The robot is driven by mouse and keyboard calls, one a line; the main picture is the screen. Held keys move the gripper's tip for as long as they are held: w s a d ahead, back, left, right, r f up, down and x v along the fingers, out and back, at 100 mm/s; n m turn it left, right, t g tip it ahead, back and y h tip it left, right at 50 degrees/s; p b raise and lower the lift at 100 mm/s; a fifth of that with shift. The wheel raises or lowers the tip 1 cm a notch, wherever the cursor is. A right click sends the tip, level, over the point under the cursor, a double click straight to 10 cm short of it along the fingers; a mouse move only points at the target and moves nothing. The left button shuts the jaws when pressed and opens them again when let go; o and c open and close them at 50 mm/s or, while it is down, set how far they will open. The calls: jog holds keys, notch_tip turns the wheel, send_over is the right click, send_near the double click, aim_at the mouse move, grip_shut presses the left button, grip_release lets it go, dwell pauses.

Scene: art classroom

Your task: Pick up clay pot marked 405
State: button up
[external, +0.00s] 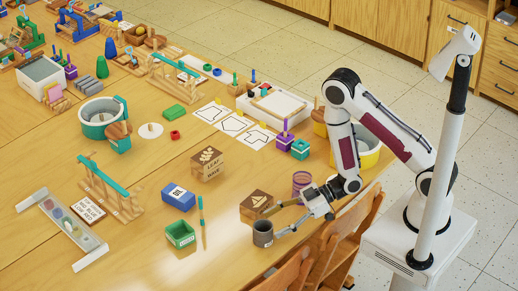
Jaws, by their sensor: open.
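A small dark grey-brown pot (263,235) stands upright near the front edge of the table, with a pale label patch on its side too small to read. It may be the clay pot marked 405, but I cannot make out the number. My gripper (273,223) reaches in from the right, low over the table, with its two fingers spread apart. The fingertips are close to the pot's right side and rim; whether they touch it or lie around it I cannot tell. Nothing is seen held.
A brown box with a sailboat mark (257,204) stands just behind the pot. A reddish ribbed jar (301,181) is behind my gripper. Wooden chairs (345,240) stand at the front edge.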

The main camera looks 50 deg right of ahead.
aim_at(271, 226)
jog(key=shift+a, duration=0.1)
jog(key=shift+x, duration=2.5)
jog(key=shift+s, duration=0.1)
jog(key=c, duration=1.3)
